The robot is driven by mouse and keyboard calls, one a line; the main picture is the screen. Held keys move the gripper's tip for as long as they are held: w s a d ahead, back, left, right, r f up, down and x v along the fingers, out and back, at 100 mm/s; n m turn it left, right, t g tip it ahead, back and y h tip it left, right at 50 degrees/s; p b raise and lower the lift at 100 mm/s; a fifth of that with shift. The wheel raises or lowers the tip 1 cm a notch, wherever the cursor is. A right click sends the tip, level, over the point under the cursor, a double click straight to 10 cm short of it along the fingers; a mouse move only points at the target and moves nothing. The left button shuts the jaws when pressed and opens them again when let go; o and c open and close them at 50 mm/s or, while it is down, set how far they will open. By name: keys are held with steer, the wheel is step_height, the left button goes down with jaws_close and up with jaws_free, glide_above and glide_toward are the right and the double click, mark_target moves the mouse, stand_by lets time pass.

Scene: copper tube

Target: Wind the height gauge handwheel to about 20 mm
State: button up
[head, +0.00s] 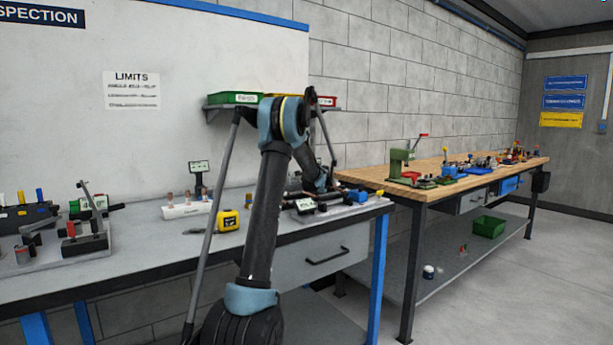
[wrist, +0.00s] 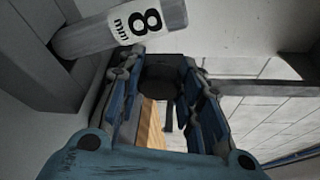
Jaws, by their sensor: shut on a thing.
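In the wrist view, my gripper (wrist: 163,66) has its two blue-padded fingers on either side of a dark, rounded piece (wrist: 160,86). It is shut on this piece, which looks like the handwheel, though its outline is mostly hidden. In the head view, my arm reaches over the right part of the grey bench. The gripper is hard to make out there. A small dark display on a stand (head: 199,167) shows left of my arm; its reading is too small to tell.
The grey bench (head: 150,245) carries a yellow tape measure (head: 229,220), a white block with copper pieces (head: 186,210) and a fixture plate (head: 70,250). A shelf with a green bin (head: 235,98) is behind my arm. A wooden bench (head: 440,175) stands to the right.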

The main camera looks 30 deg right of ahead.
steer(key=shift+w+a+n, duration=0.3)
steer(key=shift+a+n, duration=0.05)
steer(key=shift+n, duration=0.25)
steer(key=o, duration=1.1)
steer(key=shift+f, duration=0.1)
steer(key=shift+c, duration=0.2)
steer(key=shift+d, duration=0.1)
steer(key=shift+s, duration=0.1)
steer(key=shift+s, duration=0.5)
steer(key=shift+a+v, duration=0.15)
steer(key=shift+v, duration=1.55)
steer(key=shift+a+v, duration=0.1)
steer(key=shift+v, duration=1.6)
steer(key=shift+w+f, duration=0.15)
